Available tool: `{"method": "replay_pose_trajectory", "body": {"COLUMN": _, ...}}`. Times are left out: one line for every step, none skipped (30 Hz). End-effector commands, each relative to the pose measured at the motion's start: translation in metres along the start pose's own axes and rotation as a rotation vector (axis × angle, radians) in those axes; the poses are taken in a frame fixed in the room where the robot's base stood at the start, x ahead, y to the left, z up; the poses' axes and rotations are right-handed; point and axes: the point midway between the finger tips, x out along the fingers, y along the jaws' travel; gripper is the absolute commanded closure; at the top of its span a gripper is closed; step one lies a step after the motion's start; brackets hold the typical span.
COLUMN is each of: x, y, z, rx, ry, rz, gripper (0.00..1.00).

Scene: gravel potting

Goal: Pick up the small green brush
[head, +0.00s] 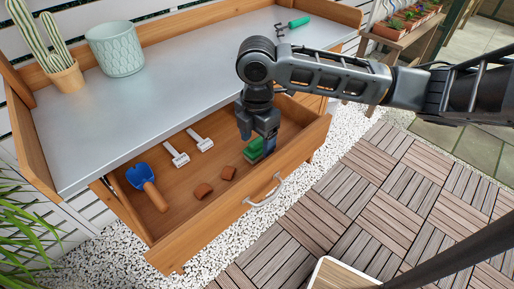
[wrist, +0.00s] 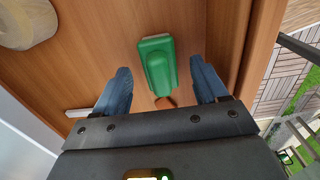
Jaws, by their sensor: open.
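The small green brush (head: 253,147) lies in the open wooden drawer (head: 222,212), near its right end and close to the front wall. My gripper (head: 257,138) reaches down into the drawer right over the brush and partly hides it in the head view. In the wrist view the brush (wrist: 158,64) shows between the two blue fingers of my gripper (wrist: 161,78). The fingers are open, with a visible gap on each side of the brush. I cannot tell how far above the brush the fingertips are.
A pale round object (wrist: 27,22) shows in the wrist view. The drawer's front wall stands close by. The metal benchtop (head: 180,80) overhangs behind.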

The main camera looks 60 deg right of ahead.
Motion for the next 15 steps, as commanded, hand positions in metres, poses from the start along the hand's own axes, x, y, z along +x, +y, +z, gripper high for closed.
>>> {"method": "replay_pose_trajectory", "body": {"x": 0.0058, "y": -0.0002, "z": 0.0003, "rx": 0.001, "ry": 0.001, "rz": -0.001, "gripper": 0.28}}
{"method": "replay_pose_trajectory", "body": {"x": 0.0078, "y": -0.0001, "z": 0.0002, "rx": 0.001, "ry": 0.001, "rz": -0.001, "gripper": 0.28}}
{"method": "replay_pose_trajectory", "body": {"x": 0.0094, "y": 0.0, "z": 0.0001, "rx": 0.001, "ry": 0.001, "rz": 0.0, "gripper": 0.28}}
{"method": "replay_pose_trajectory", "body": {"x": 0.0099, "y": 0.0, "z": 0.0001, "rx": 0.0, "ry": 0.001, "rz": 0.0, "gripper": 0.28}}
{"method": "replay_pose_trajectory", "body": {"x": 0.01, "y": 0.0001, "z": 0.0, "rx": 0.0, "ry": 0.001, "rz": 0.001, "gripper": 0.28}}
{"method": "replay_pose_trajectory", "body": {"x": 0.0098, "y": 0.0001, "z": 0.0, "rx": 0.0, "ry": 0.001, "rz": 0.001, "gripper": 0.28}}
{"method": "replay_pose_trajectory", "body": {"x": 0.0097, "y": 0.0001, "z": 0.0, "rx": 0.0, "ry": 0.001, "rz": 0.001, "gripper": 0.28}}
{"method": "replay_pose_trajectory", "body": {"x": 0.0097, "y": 0.0001, "z": 0.0, "rx": 0.0, "ry": 0.001, "rz": 0.001, "gripper": 0.28}}
{"method": "replay_pose_trajectory", "body": {"x": 0.0096, "y": 0.0001, "z": 0.0, "rx": 0.0, "ry": 0.001, "rz": 0.001, "gripper": 0.29}}
{"method": "replay_pose_trajectory", "body": {"x": 0.0096, "y": 0.0001, "z": 0.0, "rx": 0.0, "ry": 0.001, "rz": 0.001, "gripper": 0.31}}
{"method": "replay_pose_trajectory", "body": {"x": 0.0095, "y": 0.0001, "z": 0.0, "rx": 0.0, "ry": 0.001, "rz": 0.001, "gripper": 0.34}}
{"method": "replay_pose_trajectory", "body": {"x": 0.0095, "y": 0.0001, "z": 0.0, "rx": 0.0, "ry": 0.001, "rz": 0.001, "gripper": 0.38}}
{"method": "replay_pose_trajectory", "body": {"x": 0.0095, "y": 0.0001, "z": 0.0, "rx": 0.0, "ry": 0.001, "rz": 0.001, "gripper": 0.41}}
{"method": "replay_pose_trajectory", "body": {"x": 0.0094, "y": 0.0001, "z": 0.0, "rx": 0.0, "ry": 0.001, "rz": 0.001, "gripper": 0.44}}
{"method": "replay_pose_trajectory", "body": {"x": 0.0094, "y": 0.0001, "z": 0.0, "rx": 0.0, "ry": 0.001, "rz": 0.001, "gripper": 0.48}}
